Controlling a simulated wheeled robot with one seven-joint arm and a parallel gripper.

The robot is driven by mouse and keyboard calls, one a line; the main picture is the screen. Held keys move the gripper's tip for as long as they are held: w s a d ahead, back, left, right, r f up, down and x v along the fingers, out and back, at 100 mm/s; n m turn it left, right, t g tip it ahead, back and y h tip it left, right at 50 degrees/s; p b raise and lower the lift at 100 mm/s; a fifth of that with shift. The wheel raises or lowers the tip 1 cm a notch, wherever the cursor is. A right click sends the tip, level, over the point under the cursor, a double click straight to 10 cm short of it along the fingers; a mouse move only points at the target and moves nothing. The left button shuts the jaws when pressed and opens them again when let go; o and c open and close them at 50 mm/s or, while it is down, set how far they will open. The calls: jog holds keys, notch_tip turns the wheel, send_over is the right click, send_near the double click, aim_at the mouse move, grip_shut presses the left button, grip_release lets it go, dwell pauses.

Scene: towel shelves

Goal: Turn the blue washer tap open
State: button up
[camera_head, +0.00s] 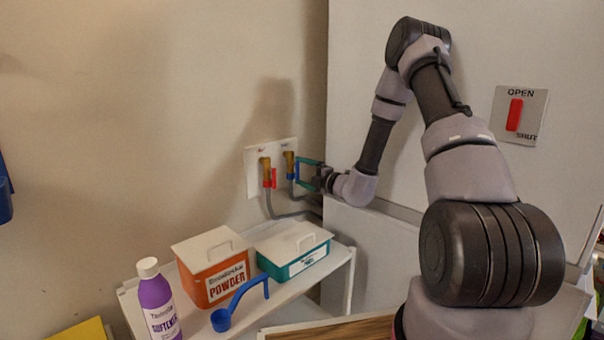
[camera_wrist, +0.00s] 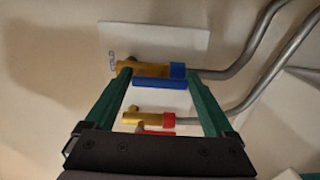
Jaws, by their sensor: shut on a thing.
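The blue washer tap (camera_head: 291,176) is on the right of a white wall plate (camera_head: 253,186), a brass valve with a blue handle. In the wrist view its blue handle (camera_wrist: 160,84) lies along the brass body and blue collar, in line with the grey hose. My gripper (camera_head: 298,172) has teal fingers, one at each end of the blue handle; it also shows in the wrist view (camera_wrist: 159,76). It is shut on the handle. The red tap (camera_head: 273,178) stands beside it to the left, and lies between my fingers lower in the wrist view (camera_wrist: 155,120).
A sign plate (camera_head: 537,104) marked OPEN and SHUT carries an upright red bar. Below the taps, a white shelf (camera_head: 340,258) holds an orange powder box (camera_head: 204,287), a teal box (camera_head: 276,262), a blue scoop (camera_head: 222,320) and a purple softener bottle (camera_head: 155,295). Grey hoses run beside the taps.

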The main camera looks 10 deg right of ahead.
jog(key=o, duration=1.1)
jog(key=shift+f, duration=0.1)
jog(key=shift+s+d, duration=0.1)
jog(key=v, duration=1)
jog(key=shift+s+d, duration=0.25)
jog(key=shift+s, duration=0.05)
